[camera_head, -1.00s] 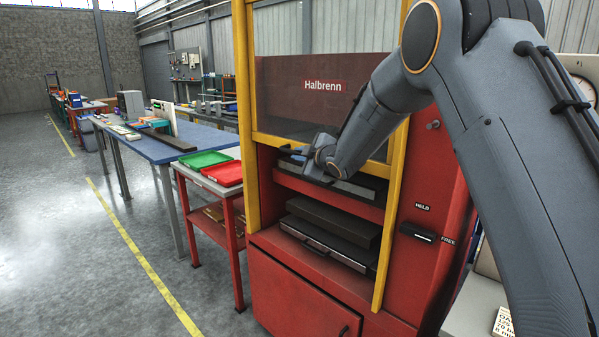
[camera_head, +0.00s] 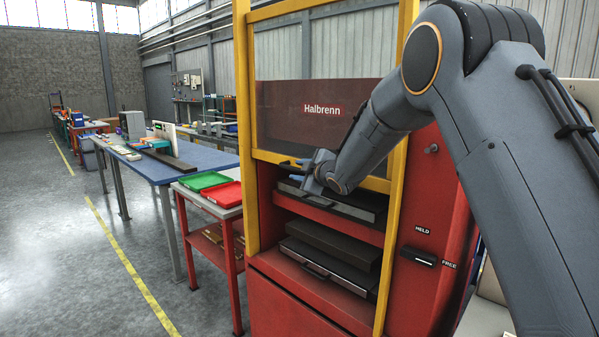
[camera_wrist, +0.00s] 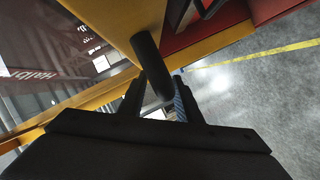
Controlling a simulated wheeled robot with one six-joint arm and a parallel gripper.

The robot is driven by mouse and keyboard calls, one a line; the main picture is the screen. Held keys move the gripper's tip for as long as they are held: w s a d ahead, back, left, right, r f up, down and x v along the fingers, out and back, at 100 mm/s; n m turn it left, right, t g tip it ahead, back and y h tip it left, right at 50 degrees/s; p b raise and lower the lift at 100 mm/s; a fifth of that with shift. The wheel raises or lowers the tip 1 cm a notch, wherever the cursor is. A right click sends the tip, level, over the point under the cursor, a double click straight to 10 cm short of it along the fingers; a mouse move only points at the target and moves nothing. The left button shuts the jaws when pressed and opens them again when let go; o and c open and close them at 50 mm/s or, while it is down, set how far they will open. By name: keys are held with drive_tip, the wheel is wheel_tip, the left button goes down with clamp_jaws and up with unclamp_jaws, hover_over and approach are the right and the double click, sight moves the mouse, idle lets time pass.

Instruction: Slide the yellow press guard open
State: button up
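The yellow press guard (camera_head: 270,154), a frame with a clear panel, stands on the front of the red press. Its lower bar sits just above the upper platen, and the opening below is uncovered. My gripper (camera_head: 308,170) is at this bar, on its black handle (camera_head: 285,164). In the wrist view the dark handle bar (camera_wrist: 152,66) runs between my two fingers (camera_wrist: 158,98), which appear closed about it; the exact contact is partly hidden. A black latch lever (camera_head: 418,256) on the press's right front lies between the words HELD and FREE, its pale end toward FREE.
The yellow uprights (camera_head: 246,120) flank the opening. A dark upper platen (camera_head: 350,206) and lower platen (camera_head: 320,266) sit inside. A side table with a green tray (camera_head: 205,181) and a red tray (camera_head: 225,195) stands close at left.

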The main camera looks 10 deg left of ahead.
drive_tip(key=shift+s, duration=0.1)
drive_tip(key=b+v, duration=0.2)
drive_tip(key=v, duration=0.5)
drive_tip(key=shift+s+d, duration=0.25)
drive_tip(key=shift+r, duration=0.15)
